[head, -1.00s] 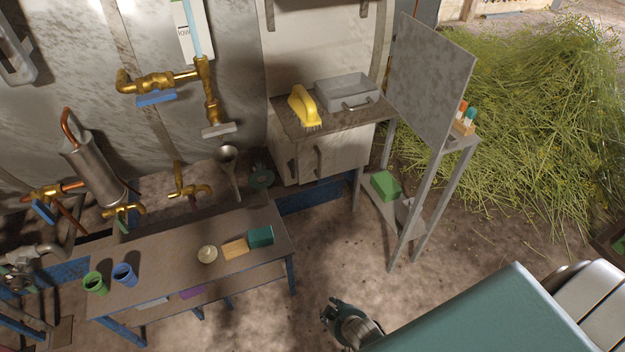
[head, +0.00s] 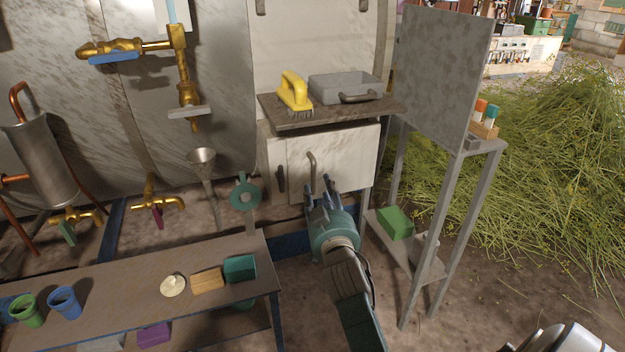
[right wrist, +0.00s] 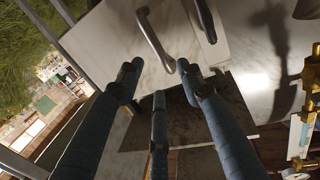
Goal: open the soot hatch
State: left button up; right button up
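A pale, stained hatch door (head: 345,165), which I take for the soot hatch, looks shut in the metal housing below a shelf. It has a grey bar handle (head: 311,170). A darker handle (head: 281,178) sits just left of it. My right gripper (head: 324,192) is just in front of the door's lower part, with its fingers spread and empty. In the right wrist view, the three fingers (right wrist: 160,85) are apart, and the bar handle (right wrist: 155,40) lies beyond their tips, apparently untouched. My left gripper is not in view.
The shelf (head: 330,118) above holds a yellow brush (head: 294,92) and a grey lidded box (head: 345,88). A grey stand (head: 430,260) with an upright panel (head: 440,75) is close on the right. A low bench (head: 120,285) and a teal wheel (head: 245,196) are left.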

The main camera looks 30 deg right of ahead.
jog(key=b, duration=0.1)
send_over(315, 192)
jog(key=s, duration=0.2)
jog(key=w, duration=0.2)
jog(key=shift+w+d, duration=0.25)
jog(key=shift+w, duration=0.1)
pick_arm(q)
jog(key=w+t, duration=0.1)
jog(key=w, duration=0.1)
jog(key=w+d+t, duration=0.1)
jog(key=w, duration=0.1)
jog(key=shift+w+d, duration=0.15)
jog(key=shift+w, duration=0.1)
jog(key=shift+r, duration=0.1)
pick_arm(e)
grip_shut()
